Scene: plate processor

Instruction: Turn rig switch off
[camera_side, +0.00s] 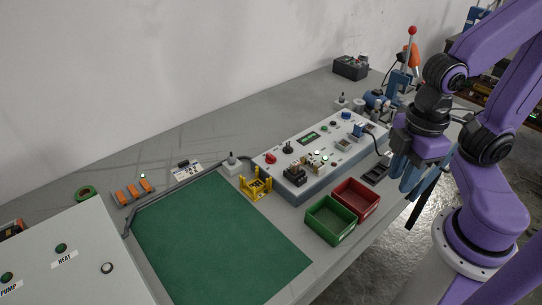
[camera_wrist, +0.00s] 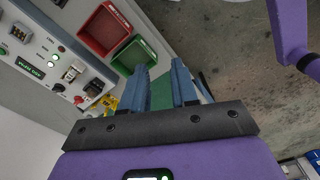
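A white control panel (camera_side: 320,150) on a blue-grey base stands on the bench, with knobs, small switches, lit indicators and a display. It also shows at the upper left of the wrist view (camera_wrist: 50,35). Two small grey boxes with upright levers, a near one (camera_side: 232,163) and a far one (camera_side: 342,103), stand by the panel's ends. I cannot tell which control is the rig switch. My gripper (camera_side: 413,188) hangs off the bench's right edge, right of the panel and apart from it. In the wrist view its blue fingers (camera_wrist: 160,72) are spread with nothing between them.
A green bin (camera_side: 330,220) and a red bin (camera_side: 356,198) stand between the panel and the bench's front edge. A yellow holder (camera_side: 256,184) stands at the panel's near end. The green mat (camera_side: 215,235) is clear. A sloped HEAT and PUMP box (camera_side: 85,250) is at lower left.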

